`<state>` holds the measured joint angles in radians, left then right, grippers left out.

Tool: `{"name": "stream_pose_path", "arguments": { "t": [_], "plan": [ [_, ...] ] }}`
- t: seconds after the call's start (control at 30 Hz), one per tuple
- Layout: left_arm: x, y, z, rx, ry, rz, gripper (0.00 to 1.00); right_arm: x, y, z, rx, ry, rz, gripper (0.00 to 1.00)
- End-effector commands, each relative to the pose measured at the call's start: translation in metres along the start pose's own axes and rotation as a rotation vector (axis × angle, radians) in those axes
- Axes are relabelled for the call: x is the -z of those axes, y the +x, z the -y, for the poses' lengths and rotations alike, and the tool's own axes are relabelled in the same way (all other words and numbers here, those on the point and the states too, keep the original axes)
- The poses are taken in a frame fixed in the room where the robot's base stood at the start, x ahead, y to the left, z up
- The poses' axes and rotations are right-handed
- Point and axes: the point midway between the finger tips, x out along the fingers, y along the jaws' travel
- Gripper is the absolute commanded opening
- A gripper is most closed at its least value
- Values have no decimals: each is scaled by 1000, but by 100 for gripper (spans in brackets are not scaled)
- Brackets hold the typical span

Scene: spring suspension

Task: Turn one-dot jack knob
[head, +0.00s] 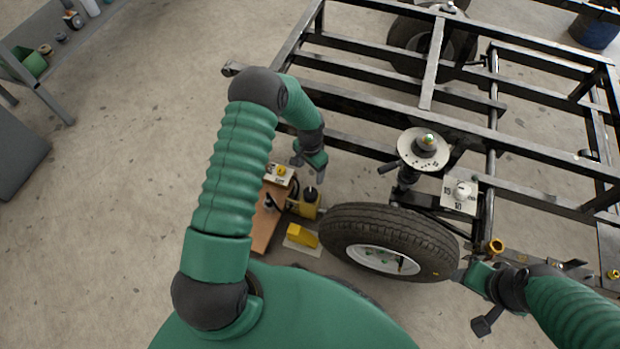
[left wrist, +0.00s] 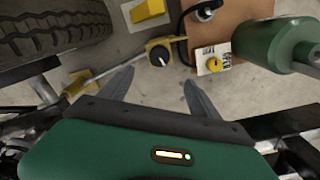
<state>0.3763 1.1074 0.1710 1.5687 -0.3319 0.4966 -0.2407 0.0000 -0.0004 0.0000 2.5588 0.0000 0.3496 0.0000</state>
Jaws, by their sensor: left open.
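A yellow jack (head: 308,206) stands on the floor beside the tire. In the left wrist view its black knob (left wrist: 159,56) with a pale pointer mark faces the camera. A white box with a yellow knob (left wrist: 214,64) sits to its right; this box also shows in the head view (head: 279,174). Dot marks are too small to read. My left gripper (head: 309,169) is open and empty above the jack; in the wrist view its fingers (left wrist: 158,77) spread either side of the black knob, apart from it. My right gripper (head: 484,301) is right of the tire, its jaws unclear.
The tire (head: 390,232) and black frame (head: 450,125) crowd the right. A round disc (head: 424,150) and white dial plate (head: 460,204) rise above the tire. A brown board (head: 266,222) and yellow block (head: 302,236) lie near the jack.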

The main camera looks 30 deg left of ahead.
Motion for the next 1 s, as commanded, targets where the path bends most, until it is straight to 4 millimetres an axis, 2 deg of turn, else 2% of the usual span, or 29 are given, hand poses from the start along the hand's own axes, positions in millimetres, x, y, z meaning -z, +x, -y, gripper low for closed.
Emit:
{"name": "stream_pose_path", "arguments": {
  "t": [0.03, 0.07, 0.17, 0.27, 0.7, 0.83, 1.0],
  "plan": [
    [3, 17, 0, 4, -88, -4, 72, -8, 30, 0, 0, 0, 3, 61],
    [3, 17, 0, 3, -141, -4, 72, -10, 35, 0, 0, 0, 3, 61],
    [4, 14, -1, -2, -234, -4, 72, -11, 39, 0, 0, 0, 3, 61],
    [4, 26, -1, -3, -239, -2, 72, -11, 44, 0, 0, 0, 2, 61],
    [4, 141, -1, -3, -235, -3, 72, -26, 107, 0, 0, 0, 2, 61],
    [4, 163, -1, -2, -236, -4, 72, -29, 119, 0, 0, 0, 2, 61],
    [5, 174, -1, -2, -235, -4, 72, -30, 124, 0, 0, 0, 2, 61]
  ]
}}
